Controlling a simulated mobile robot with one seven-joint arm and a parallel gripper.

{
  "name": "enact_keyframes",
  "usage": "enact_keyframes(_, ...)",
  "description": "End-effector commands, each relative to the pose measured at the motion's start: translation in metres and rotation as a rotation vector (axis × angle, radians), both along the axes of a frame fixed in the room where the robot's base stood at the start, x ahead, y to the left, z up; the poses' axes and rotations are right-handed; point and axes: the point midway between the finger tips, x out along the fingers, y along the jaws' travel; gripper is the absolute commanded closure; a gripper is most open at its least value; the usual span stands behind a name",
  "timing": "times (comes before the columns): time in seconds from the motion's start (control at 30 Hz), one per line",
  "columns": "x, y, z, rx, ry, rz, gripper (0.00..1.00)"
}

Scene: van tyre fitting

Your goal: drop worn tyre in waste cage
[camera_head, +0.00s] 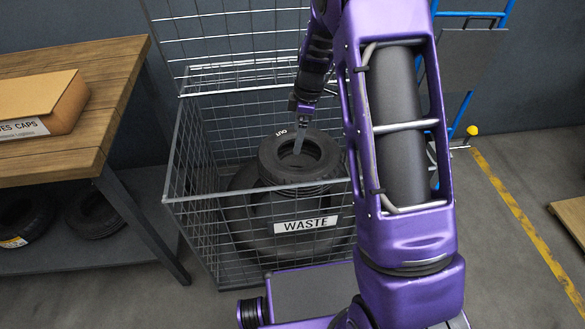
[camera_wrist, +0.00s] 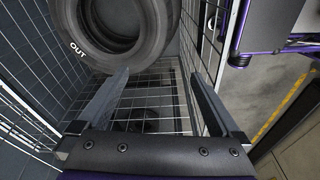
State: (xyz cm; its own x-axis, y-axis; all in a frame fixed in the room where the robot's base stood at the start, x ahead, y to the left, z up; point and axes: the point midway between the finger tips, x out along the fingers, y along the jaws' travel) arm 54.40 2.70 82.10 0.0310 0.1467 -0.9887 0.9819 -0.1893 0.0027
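The worn tyre (camera_head: 270,160), dark and marked OUT, is inside the wire waste cage (camera_head: 185,205), high up behind the WASTE plate (camera_head: 306,224). It lies over other dark tyre shapes, partly hidden by mesh and plate. The tyre also shows at the top of the wrist view (camera_wrist: 150,45). My gripper (camera_head: 298,150) reaches down over the cage, one finger seen against the tyre's opening. In the wrist view my gripper (camera_wrist: 160,76) has its fingers wide apart with nothing between them. I cannot tell whether a finger touches the tyre.
The cage's mesh lid (camera_head: 225,45) stands raised at the back. A wooden bench (camera_head: 95,70) with a cardboard box (camera_head: 45,105) is on the left, with tyres (camera_head: 92,212) beneath. A blue hand truck (camera_head: 468,105) stands behind my arm.

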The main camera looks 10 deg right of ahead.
Motion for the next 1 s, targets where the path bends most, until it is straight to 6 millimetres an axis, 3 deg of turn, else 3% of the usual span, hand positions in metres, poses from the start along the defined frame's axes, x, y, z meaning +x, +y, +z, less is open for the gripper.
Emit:
enact_keyframes(0.2, -0.002, 0.000, -0.001, 0.000, 0.006, 0.000, 0.00)
enact_keyframes(0.37, -0.001, -0.002, 0.016, 0.001, 0.003, 0.000, 0.00)
enact_keyframes(0.8, -0.003, -0.018, 0.120, -0.001, -0.003, 0.000, 0.00)
enact_keyframes(1.0, -0.005, -0.023, 0.156, 0.001, -0.001, -0.001, 0.00)
